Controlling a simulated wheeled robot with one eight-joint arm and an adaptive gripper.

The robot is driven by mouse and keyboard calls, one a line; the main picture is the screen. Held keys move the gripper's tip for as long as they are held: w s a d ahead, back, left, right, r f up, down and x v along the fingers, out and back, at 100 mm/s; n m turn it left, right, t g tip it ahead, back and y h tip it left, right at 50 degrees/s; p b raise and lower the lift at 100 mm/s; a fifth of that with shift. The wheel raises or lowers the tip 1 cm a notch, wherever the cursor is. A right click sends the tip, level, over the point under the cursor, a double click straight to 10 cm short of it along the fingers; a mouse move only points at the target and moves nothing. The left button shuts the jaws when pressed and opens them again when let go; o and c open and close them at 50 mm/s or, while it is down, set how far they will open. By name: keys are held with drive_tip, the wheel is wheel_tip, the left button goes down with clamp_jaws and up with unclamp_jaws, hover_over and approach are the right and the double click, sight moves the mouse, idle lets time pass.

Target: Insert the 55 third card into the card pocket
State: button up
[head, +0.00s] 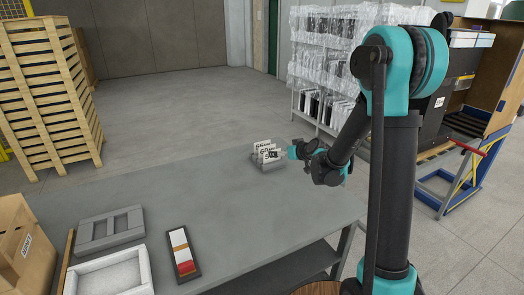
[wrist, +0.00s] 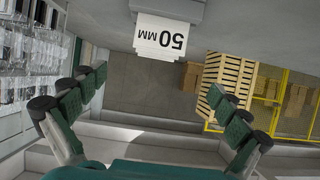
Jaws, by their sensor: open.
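White number cards (head: 264,147) stand in a grey holder (head: 267,164) on the grey table in the head view. Their print is too small to read surely there. In the wrist view a white card (wrist: 160,38) reads "50 MM" upside down, in front of the grey holder (wrist: 168,8). I cannot make out a card reading 55. My gripper (head: 295,152) is just right of the holder. In the wrist view my gripper (wrist: 158,88) is open and empty, its green-padded fingers wide apart and short of the card. I cannot tell which thing is the card pocket.
A dark narrow tray with white, yellow and red parts (head: 170,239) lies near the table's front. Left of it are a grey slotted block (head: 105,229), a pale open tray (head: 143,268) and a cardboard box (head: 22,245). The table's middle is clear.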

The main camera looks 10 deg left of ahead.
approach(263, 143)
drive_tip(key=shift+t, duration=0.3)
drive_tip(key=w+a+f, duration=0.2)
drive_tip(key=w+f, duration=0.1)
drive_tip(key=shift+a+f, duration=0.1)
drive_tip(key=shift+a, duration=0.25)
drive_tip(key=shift+w+r+x, duration=0.1)
drive_tip(key=shift+r+x, duration=0.05)
drive_tip(key=shift+x, duration=0.75)
drive_tip(key=shift+w+r+x, duration=0.1)
drive_tip(key=shift+r+x, duration=0.05)
drive_tip(key=shift+x, duration=0.75)
drive_tip(key=shift+w+r+x, duration=0.1)
drive_tip(key=shift+r+x, duration=0.05)
drive_tip(key=shift+x, duration=0.75)
drive_tip(key=shift+s, duration=0.1)
drive_tip(key=c, duration=0.9)
